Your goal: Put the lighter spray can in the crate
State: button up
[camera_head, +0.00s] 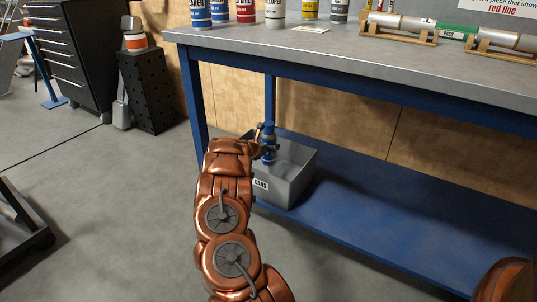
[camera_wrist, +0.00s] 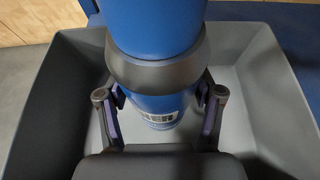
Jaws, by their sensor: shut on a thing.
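My gripper (camera_wrist: 163,112) is shut on a blue spray can (camera_wrist: 158,42) with a dark grey band and a white label partly cut off from view. In the head view the gripper (camera_head: 268,142) and the blue can (camera_head: 268,157) are at the crate, and the arm hides part of both. The grey crate (camera_head: 290,188), with a small label on its front, stands on the low blue shelf under the bench. In the wrist view the crate's walls (camera_wrist: 275,85) surround the can on the sides. I cannot tell whether the can touches the crate floor.
Several cans, including a red one (camera_head: 246,10) and a yellow one (camera_head: 310,9), stand on the workbench top (camera_head: 345,50). Tubes on wooden stands (camera_head: 400,28) are at right. The blue bench leg (camera_head: 195,95) is left of the crate. The lower shelf (camera_head: 370,205) is bare right of it.

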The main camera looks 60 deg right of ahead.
aim_at(269, 153)
notch_tip(269, 153, down, 3)
jog(key=shift+f+b, duration=0.15)
jog(key=shift+b, duration=0.3)
jog(key=shift+f+b, duration=0.5)
jog(key=shift+b, duration=0.25)
jog(key=o, duration=1.3)
jog(key=shift+r+p, duration=0.75)
jog(key=shift+p, duration=0.25)
jog(key=p+v, duration=0.1)
jog(key=v, duration=1.1)
jog(key=shift+s+f+p, duration=0.1)
jog(key=shift+f+p, duration=0.05)
jog(key=shift+p, duration=0.2)
